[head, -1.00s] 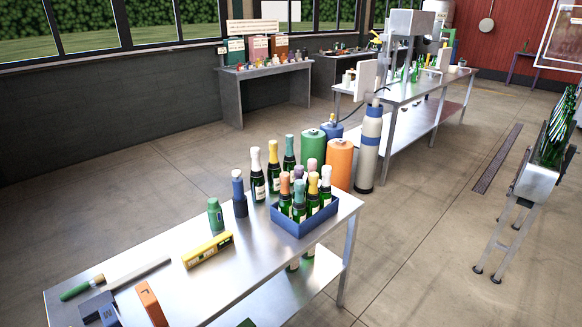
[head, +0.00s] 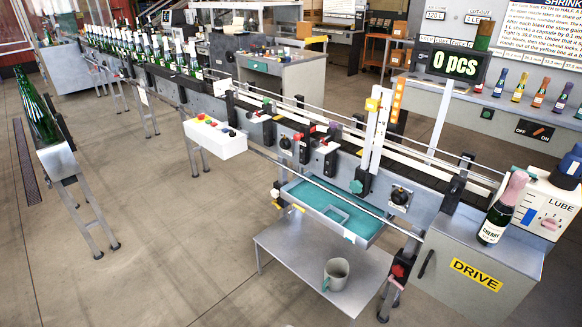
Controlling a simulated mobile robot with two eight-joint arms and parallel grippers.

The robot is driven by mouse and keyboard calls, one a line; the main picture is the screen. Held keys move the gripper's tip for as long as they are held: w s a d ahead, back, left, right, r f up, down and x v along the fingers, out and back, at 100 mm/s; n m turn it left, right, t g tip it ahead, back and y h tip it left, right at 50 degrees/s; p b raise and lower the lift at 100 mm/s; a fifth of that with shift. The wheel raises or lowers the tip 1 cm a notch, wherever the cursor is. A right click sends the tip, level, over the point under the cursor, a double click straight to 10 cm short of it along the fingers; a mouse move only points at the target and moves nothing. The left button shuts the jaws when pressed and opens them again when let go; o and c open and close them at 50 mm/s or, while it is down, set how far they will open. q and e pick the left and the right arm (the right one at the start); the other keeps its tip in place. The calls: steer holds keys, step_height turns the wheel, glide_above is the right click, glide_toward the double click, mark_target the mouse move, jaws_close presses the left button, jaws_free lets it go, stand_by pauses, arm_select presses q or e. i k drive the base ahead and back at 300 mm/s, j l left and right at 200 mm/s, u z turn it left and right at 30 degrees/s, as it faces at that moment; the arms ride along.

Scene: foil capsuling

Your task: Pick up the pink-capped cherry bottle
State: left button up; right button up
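The pink-capped cherry bottle (head: 499,211) stands upright on top of the grey drive cabinet (head: 477,247) at the right of the head view. It has dark glass, a white label reading CHERRY and a pink foil cap. Neither of my grippers shows in the head view, so their distance from the bottle and their state cannot be seen.
A white LUBE unit (head: 545,208) stands close behind and right of the bottle. The conveyor (head: 330,150) runs left from the cabinet, with several bottles at its far end. A grey mug (head: 336,274) sits on a low shelf (head: 300,250). The floor at left front is clear.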

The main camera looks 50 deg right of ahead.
mark_target(496, 222)
steer(key=z, duration=3.05)
